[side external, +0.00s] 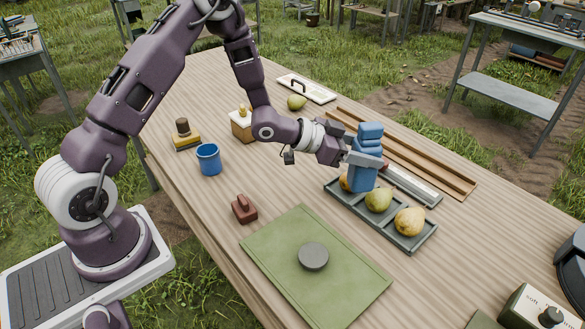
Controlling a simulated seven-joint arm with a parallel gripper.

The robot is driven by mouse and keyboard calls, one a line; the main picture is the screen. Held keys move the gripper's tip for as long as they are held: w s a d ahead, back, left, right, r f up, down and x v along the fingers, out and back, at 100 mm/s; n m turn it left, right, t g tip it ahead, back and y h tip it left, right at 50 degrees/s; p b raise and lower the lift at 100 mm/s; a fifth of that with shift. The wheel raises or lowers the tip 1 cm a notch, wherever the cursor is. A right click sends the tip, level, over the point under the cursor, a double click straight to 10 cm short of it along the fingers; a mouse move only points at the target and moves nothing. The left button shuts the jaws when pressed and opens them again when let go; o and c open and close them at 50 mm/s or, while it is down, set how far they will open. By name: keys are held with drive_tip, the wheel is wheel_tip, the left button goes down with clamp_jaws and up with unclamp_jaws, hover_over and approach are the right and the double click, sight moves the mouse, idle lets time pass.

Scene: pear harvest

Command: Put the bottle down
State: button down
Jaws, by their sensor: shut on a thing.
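The blue bottle (364,176) is upright, with a ridged top. My gripper (362,150) is shut on it around its upper part, and the fingers hide some of its side. The bottle shows in front of the far left end of the grey tray (407,244) and partly covers a pear (345,182) there. I cannot tell whether the bottle's base touches the tray or is held above it.
Two more pears (378,200) (409,221) lie in the tray. A green mat (270,250) with a grey disc (313,256) lies in front. A red-brown handled block (244,209), blue cup (208,159) and wooden rails (420,160) stand around. Bare table lies between cup and tray.

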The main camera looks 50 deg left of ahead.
drive_tip(key=s+a+n+t+y, duration=0.2)
drive_tip(key=a+n+y, duration=0.45)
drive_tip(key=a, duration=1.95)
wheel_tip(320, 180, down, 10)
drive_tip(key=shift+s+r, duration=0.25)
drive_tip(key=shift+f+y, duration=0.1)
drive_tip(key=shift+y, duration=0.15)
drive_tip(key=c, duration=0.6)
unclamp_jaws()
drive_tip(key=shift+f, duration=0.1)
